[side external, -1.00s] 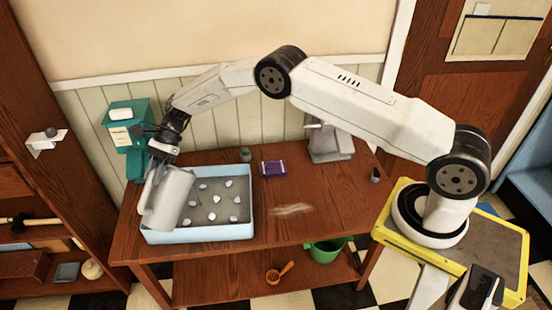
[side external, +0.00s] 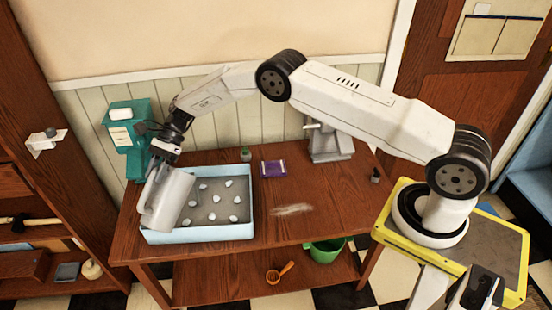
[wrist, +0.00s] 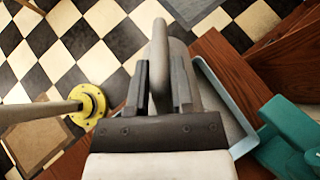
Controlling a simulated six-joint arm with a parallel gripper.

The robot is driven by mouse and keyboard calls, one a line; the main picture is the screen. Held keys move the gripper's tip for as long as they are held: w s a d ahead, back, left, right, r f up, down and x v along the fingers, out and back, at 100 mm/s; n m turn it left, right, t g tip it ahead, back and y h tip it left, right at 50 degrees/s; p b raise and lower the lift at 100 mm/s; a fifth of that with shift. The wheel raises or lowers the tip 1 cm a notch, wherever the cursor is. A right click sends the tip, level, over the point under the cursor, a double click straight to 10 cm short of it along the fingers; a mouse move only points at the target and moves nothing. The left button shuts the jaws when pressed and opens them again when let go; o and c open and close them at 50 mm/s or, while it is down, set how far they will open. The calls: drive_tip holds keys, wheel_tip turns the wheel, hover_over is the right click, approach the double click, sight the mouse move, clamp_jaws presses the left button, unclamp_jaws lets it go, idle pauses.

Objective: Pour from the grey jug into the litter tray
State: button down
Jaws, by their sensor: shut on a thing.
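The grey jug (side external: 168,199) is tilted over the left end of the litter tray (side external: 203,236). My gripper (side external: 166,156) is shut on the jug and holds it from above. The tray is a shallow light-blue box on the table, with a grey layer and several whitish lumps in it. In the wrist view the jug (wrist: 159,45) stands between my gripper's two fingers (wrist: 160,88), and part of the tray (wrist: 208,80) shows to the right. The jug's mouth and any flow from it cannot be made out.
A teal dispenser (side external: 128,130) stands behind the tray at the left. A small green-topped pot (side external: 245,154), a purple packet (side external: 273,168) and a grey metal device (side external: 329,145) stand along the back. A pale spill (side external: 292,209) lies right of the tray. The table's right front is otherwise clear.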

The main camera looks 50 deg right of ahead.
drive_tip(key=shift+w+d+f+y+p, duration=0.2)
drive_tip(key=shift+d+f+y+p, duration=0.75)
drive_tip(key=shift+y+p, duration=0.15)
idle(3.4)
drive_tip(key=shift+a, duration=0.1)
